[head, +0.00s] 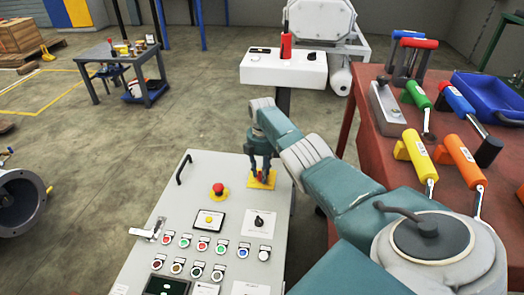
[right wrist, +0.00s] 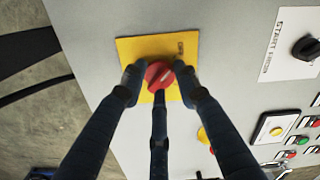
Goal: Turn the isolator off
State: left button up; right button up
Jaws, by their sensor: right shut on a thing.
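The isolator is a red rotary knob on a yellow square plate (head: 262,179) at the upper right of the grey control panel (head: 170,215). In the right wrist view the red knob (right wrist: 159,75) sits on its yellow plate (right wrist: 150,50), with a pale mark on the knob pointing to the right and slightly up. My right gripper (head: 262,172) reaches down onto the knob. Its dark fingers (right wrist: 160,88) close around the knob from both sides and from below. The fingers hide part of the knob's rim. My left gripper is in neither view.
The panel also carries a red emergency button (head: 218,189), a black selector (head: 259,222), several coloured push buttons and a handle (head: 184,168). A red table (head: 372,140) with coloured-handled tools stands at the right. A white machine (head: 284,68) stands behind the panel.

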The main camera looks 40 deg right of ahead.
jog(key=o, duration=1.2)
notch_tip(320, 180, up, 12)
jog(key=shift+r, duration=0.1)
